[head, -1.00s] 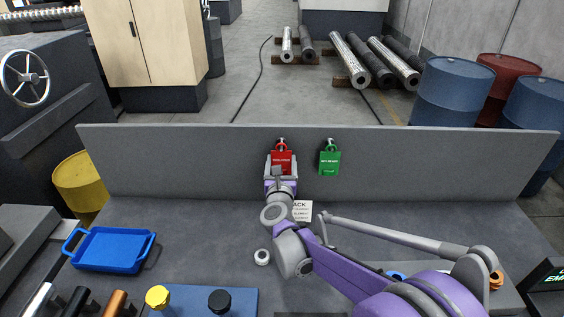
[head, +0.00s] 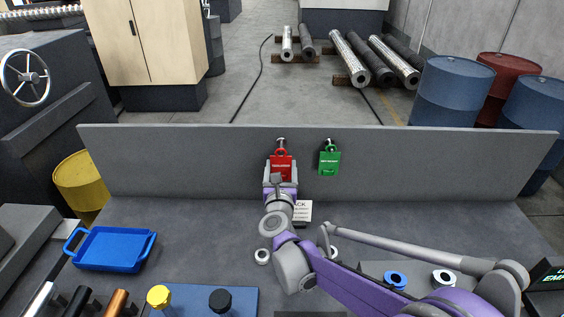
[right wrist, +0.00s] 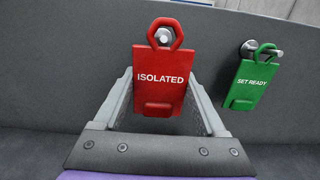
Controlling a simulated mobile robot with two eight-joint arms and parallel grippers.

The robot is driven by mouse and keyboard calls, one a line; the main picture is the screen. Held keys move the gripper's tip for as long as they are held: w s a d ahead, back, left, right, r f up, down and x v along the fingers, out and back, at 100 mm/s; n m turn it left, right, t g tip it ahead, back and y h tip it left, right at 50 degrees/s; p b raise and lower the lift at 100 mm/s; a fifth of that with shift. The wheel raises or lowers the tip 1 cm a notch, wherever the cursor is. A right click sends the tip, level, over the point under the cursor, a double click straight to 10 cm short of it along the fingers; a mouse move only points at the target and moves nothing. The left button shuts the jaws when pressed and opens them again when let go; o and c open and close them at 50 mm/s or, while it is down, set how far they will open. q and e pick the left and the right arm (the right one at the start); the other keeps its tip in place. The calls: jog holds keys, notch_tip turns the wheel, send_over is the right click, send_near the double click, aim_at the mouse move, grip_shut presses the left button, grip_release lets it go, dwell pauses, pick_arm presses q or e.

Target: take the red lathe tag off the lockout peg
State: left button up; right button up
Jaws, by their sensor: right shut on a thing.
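The red tag (head: 281,165), marked ISOLATED in the right wrist view (right wrist: 160,92), is upright in front of the grey back panel. My right gripper (head: 281,176) is shut on it, one finger at each side edge. The tag's hexagonal loop (right wrist: 165,31) shows the round end of the lockout peg (right wrist: 163,36) inside its opening. In the head view the loop sits below the peg (head: 281,140). I cannot tell whether the loop still surrounds the peg or is just in front of its tip. My left gripper is not in view.
A green tag (head: 329,161), marked SET READY, hangs on a second peg close to the right. A blue tray (head: 113,250) lies at the left of the bench. A white card (head: 303,212) and loose rings (head: 262,257) lie near my right arm. Bench between tray and arm is mostly clear.

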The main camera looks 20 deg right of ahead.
jog(key=v, duration=0.6)
jog(key=shift+s+a, duration=0.2)
jog(key=shift+s, duration=0.15)
